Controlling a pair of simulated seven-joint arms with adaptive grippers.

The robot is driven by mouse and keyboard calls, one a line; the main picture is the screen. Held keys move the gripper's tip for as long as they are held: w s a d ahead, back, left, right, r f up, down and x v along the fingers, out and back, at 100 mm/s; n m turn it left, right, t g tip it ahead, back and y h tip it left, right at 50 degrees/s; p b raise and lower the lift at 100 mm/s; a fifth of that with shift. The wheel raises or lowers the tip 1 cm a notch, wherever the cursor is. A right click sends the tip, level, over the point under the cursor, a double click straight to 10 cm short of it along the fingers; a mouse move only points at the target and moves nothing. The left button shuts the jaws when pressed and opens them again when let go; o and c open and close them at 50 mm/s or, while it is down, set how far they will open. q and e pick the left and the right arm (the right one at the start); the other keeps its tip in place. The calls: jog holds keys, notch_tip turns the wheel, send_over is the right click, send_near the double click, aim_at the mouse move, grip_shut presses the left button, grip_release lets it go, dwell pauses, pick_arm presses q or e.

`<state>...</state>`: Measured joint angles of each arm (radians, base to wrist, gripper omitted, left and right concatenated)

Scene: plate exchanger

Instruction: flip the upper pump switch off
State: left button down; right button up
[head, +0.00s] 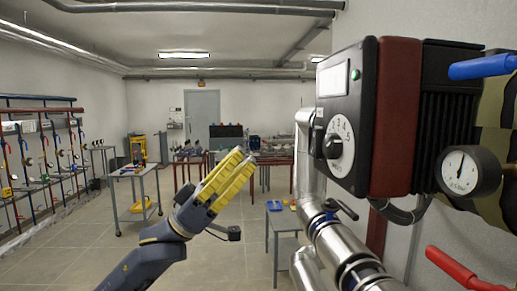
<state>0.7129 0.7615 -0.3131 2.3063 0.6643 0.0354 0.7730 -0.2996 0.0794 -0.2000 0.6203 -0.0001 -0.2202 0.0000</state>
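A pump (394,118) with a black control box, maroon body and black ribbed rear fills the upper right, close by. Its front face carries a white numbered dial with a black knob (332,146), a green light (356,75) and a pale display panel (334,79). I cannot tell the knob's exact setting. My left gripper (244,158), with yellow fingers, is in the middle, left of the pump and apart from it. Its fingers lie close together, pointing up and right, with nothing seen between them. My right gripper is not in view.
A silver pipe (342,244) with a dark valve handle runs below the pump. A round gauge (468,171), a blue lever (483,67) and a red lever (461,270) are at the right. A small table (284,248) stands behind. Floor at left is open.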

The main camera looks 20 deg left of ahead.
pick_arm(q)
jog(key=shift+s+a+f, duration=0.25)
jog(key=shift+a+f, duration=0.15)
dwell(0.4)
